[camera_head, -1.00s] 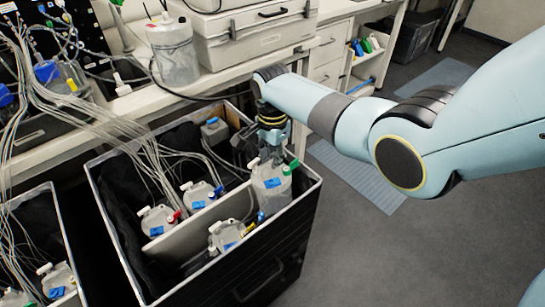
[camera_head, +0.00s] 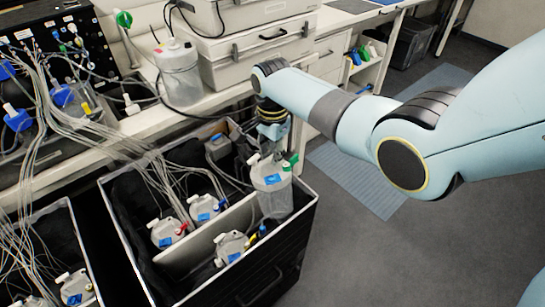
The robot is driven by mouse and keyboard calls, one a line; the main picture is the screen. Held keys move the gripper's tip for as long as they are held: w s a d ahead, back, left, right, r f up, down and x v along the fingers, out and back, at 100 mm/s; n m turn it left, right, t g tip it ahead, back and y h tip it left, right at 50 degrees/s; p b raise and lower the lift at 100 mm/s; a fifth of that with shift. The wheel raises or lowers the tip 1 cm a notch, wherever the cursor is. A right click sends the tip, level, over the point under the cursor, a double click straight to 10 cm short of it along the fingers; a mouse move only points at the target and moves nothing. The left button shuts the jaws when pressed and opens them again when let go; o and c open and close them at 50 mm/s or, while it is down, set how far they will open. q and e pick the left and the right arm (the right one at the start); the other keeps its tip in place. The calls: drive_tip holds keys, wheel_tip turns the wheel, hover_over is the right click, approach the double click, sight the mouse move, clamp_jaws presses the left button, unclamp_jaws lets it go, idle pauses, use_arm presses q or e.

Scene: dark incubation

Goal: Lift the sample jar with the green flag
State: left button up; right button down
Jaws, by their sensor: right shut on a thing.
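The sample jar with the green flag (camera_head: 272,192) is a clear jar with a white top and a blue label, at the right end of the black crate (camera_head: 300,215). The small green flag (camera_head: 290,161) sticks out at its top right. My right gripper (camera_head: 271,148) comes down from above and is shut on the top of this jar. The jar is upright, and its upper part stands above the crate's rim. The fingertips are partly hidden by the wrist and jar top. My left gripper is not in view.
Other jars, with red (camera_head: 166,232), blue (camera_head: 203,208) and yellow (camera_head: 231,246) flags, stand in the crate beside a pale divider. Many thin tubes run into it. A bench with a clear container (camera_head: 180,75) and grey cases (camera_head: 262,50) lies behind. Floor at right is clear.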

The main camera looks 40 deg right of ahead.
drive_tip(key=shift+r, duration=3.45)
drive_tip(key=shift+s, duration=0.1)
